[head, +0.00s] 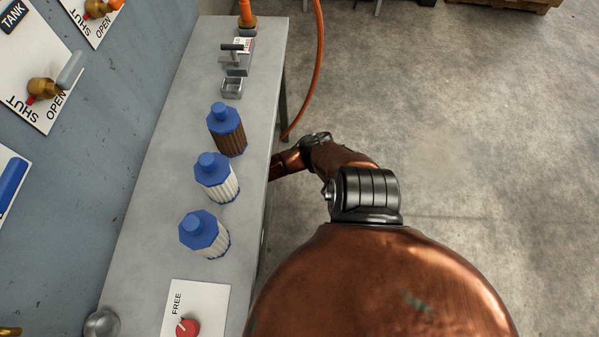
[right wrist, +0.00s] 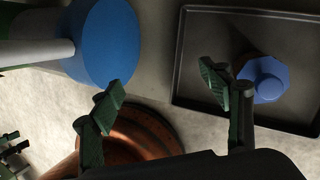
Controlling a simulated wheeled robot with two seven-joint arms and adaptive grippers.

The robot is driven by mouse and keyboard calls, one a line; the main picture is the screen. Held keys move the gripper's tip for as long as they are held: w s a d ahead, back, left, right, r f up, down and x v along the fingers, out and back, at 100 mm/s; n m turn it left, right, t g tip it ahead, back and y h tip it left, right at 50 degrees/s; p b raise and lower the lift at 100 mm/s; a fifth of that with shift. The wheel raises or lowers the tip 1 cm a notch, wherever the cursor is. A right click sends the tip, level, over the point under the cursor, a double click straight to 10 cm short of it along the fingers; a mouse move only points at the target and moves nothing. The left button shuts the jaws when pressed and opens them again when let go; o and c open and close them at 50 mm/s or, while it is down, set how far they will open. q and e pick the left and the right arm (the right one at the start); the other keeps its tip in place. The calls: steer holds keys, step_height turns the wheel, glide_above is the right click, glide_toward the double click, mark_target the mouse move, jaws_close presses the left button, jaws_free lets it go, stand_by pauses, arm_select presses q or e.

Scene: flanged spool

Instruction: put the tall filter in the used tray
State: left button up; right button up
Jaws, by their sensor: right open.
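In the right wrist view, a filter with a blue cap (right wrist: 265,80) stands in a dark, shallow tray (right wrist: 212,18). I see it mostly from above, so its height and any tray label do not show. My right gripper (right wrist: 172,98) is open with nothing between its green fingers. Its right finger overlaps the view of the tray, just left of the blue cap. I cannot tell whether it touches the filter. In the head view, my right arm shows but its gripper is hidden. My left gripper is not clearly in view.
In the head view, a brown filter (head: 228,135) and two white filters (head: 222,190) (head: 212,243) with blue caps stand on the grey bench (head: 165,200). A FREE panel (head: 205,300) is nearby. A blue round flange (right wrist: 105,42) shows in the right wrist view. An orange hose (head: 318,75) hangs beyond.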

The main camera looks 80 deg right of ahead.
steer(key=a+r+m+t+y, duration=0.4)
steer(key=a+r+y, duration=0.2)
steer(key=a+r, duration=0.5)
steer(key=w+d+r+m+t, duration=0.1)
steer(key=w+r+m+t, duration=0.4)
steer(key=r+m+t, duration=0.3)
steer(key=s+d+f+m+t+h, duration=0.1)
steer(key=d+m+h, duration=0.4)
steer(key=d+m, duration=0.35)
steer(key=s+d+f+m+h, duration=0.1)
steer(key=d+f+m+h, duration=0.1)
steer(key=d+m+h, duration=0.45)
steer(key=s+d+f+m+g+h, duration=0.2)
steer(key=s+d+f+m+g, duration=0.4)
steer(key=s+d+f, duration=0.4)
steer(key=s+a+f+m+g+y, duration=0.1)
steer(key=s+a+f+m+g, duration=0.1)
steer(key=s, duration=0.7)
steer(key=s+a+f+m+g+y, duration=0.1)
steer(key=s+a+f+m+g, duration=0.1)
steer(key=s, duration=0.7)
steer(key=s+a+f+m+g+y, duration=0.1)
steer(key=s+f+m+g, duration=0.2)
steer(key=s, duration=0.6)
steer(key=shift+s+a+g, duration=0.25)
steer(key=shift+a+g, duration=0.15)
steer(key=shift+g, duration=0.3)
